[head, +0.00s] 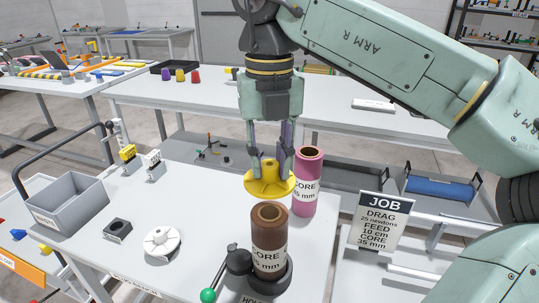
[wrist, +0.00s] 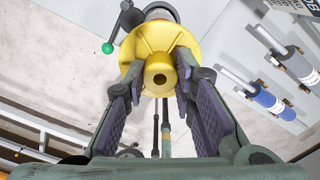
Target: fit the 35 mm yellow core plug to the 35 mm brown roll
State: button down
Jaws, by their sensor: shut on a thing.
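My gripper (head: 269,160) is shut on the yellow core plug (head: 269,181), a flanged disc with a hub, and holds it in the air by the hub. The plug also shows in the wrist view (wrist: 160,50), between the finger pads. The brown roll (head: 269,241) stands upright in a dark holder (head: 270,279) with its open core facing up. Its label reads CORE and a size in mm, the first digits partly cut off. In the head view the plug appears above and behind the roll's top, apart from it.
A pink roll (head: 307,181) stands close behind the brown one. A lever with a green knob (head: 208,295) sits left of the holder. A white flanged part (head: 162,242), a dark block (head: 118,230) and a grey bin (head: 67,200) are at left. The JOB sign (head: 380,220) is at right.

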aim_at(270, 163)
jog(key=shift+f+b, duration=1)
jog(key=shift+f, duration=0.8)
jog(key=shift+f+b, duration=1)
jog(key=shift+f, duration=0.75)
dwell(0.4)
jog(key=c, duration=1.2)
grip_release()
jog(key=shift+c, duration=0.2)
jog(key=shift+r, duration=0.1)
notch_tip(270, 163, up, 8)
jog(key=shift+f, duration=0.25)
jog(key=shift+f, duration=0.1)
